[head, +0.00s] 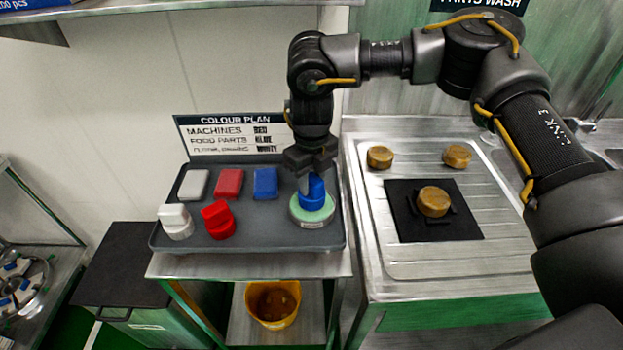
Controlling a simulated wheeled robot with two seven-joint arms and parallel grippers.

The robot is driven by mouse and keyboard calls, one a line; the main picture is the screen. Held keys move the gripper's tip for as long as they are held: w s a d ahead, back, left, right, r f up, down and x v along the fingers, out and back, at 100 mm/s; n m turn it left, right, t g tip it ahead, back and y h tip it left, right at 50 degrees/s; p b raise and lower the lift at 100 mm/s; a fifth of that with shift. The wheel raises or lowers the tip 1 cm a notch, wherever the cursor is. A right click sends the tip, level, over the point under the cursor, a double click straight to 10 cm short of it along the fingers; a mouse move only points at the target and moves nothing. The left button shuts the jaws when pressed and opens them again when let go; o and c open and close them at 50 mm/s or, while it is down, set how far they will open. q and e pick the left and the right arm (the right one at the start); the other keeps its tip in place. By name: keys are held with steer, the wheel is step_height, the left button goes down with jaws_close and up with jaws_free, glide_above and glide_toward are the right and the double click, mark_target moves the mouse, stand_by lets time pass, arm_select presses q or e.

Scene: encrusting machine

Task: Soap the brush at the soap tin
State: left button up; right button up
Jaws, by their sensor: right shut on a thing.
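My right gripper (309,163) points down at the right side of the grey tray (262,242). It is shut on the upright blue brush (313,191). The brush's lower end is at the round soap tin (309,216), which has pale green soap inside a light rim. The brush hides part of the soap, and I cannot tell how firmly they touch. A white brush (175,221) and a red brush (217,219) stand at the tray's left front. My left gripper is not in view.
White (194,184), red (229,184) and blue (265,183) blocks lie along the tray's back. A colour plan sign (230,134) stands behind. Right is a metal drainboard (430,262) with brass-coloured round parts, one on a black mat (405,228). A yellow bucket (273,303) stands below.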

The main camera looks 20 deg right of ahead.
steer(key=shift+f+b, duration=0.3)
steer(key=shift+f, duration=0.2)
stand_by(0.8)
stand_by(0.9)
steer(key=shift+r+p, duration=2.75)
steer(key=shift+r, duration=0.8)
